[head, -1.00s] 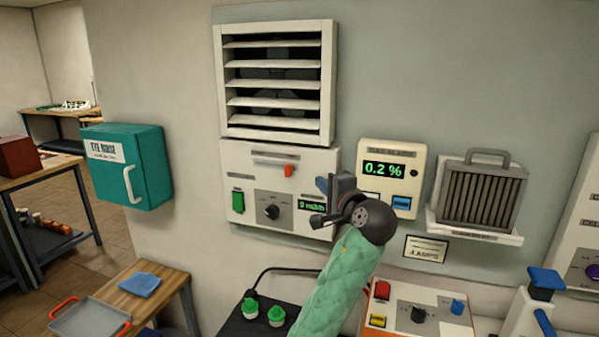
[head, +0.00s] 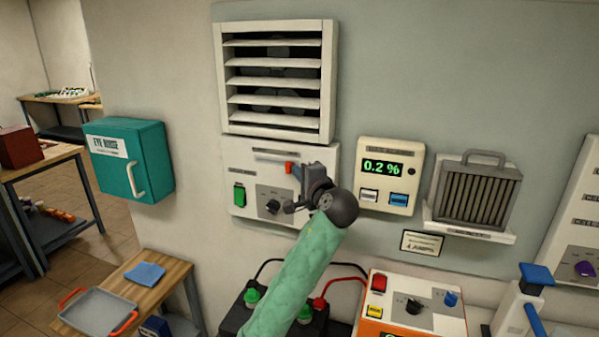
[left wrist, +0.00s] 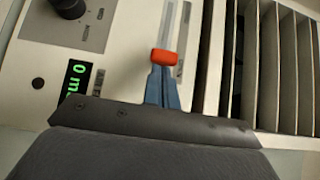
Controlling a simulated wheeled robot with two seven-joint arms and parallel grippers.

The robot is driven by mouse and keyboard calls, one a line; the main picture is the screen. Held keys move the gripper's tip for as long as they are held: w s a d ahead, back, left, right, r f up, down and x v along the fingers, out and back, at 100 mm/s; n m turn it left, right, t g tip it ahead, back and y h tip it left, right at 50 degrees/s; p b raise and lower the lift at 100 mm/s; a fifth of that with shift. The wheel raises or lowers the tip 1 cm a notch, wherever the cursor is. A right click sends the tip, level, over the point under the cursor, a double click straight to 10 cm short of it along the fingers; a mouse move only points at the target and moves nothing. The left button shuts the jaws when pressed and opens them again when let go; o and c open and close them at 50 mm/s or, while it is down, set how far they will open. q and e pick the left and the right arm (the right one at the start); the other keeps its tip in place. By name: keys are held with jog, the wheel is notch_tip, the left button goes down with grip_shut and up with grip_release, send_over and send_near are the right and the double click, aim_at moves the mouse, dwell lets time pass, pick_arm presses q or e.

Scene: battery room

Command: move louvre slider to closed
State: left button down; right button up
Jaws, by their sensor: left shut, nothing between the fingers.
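The louvre slider's orange-red knob (head: 289,168) sits at the right end of its slot on the white control panel (head: 240,155) below the louvre. In the left wrist view the knob (left wrist: 164,57) stands at the tips of my blue fingers. My left gripper (head: 298,173) is shut and empty, just right of the knob; I cannot tell whether it touches. The louvre (head: 278,80) has its slats apart, with dark gaps and a fan behind. My gripper hides the panel's green display in the head view; part of it (left wrist: 75,78) shows in the left wrist view. My right gripper is not in view.
A gas alarm (head: 388,176) reading 0.2 % and a grey filter box (head: 474,192) on a shelf are right of my arm. A teal eye rinse box (head: 128,165) hangs at left. An orange-edged charger box (head: 412,305) stands below right.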

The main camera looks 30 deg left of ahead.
pick_arm(q)
jog(key=a, duration=0.3)
jog(key=s+a, duration=0.1)
jog(key=a, duration=0.2)
jog(key=s+a, duration=0.1)
jog(key=a, duration=0.2)
jog(key=shift+s+a, duration=0.15)
jog(key=shift+a, duration=0.45)
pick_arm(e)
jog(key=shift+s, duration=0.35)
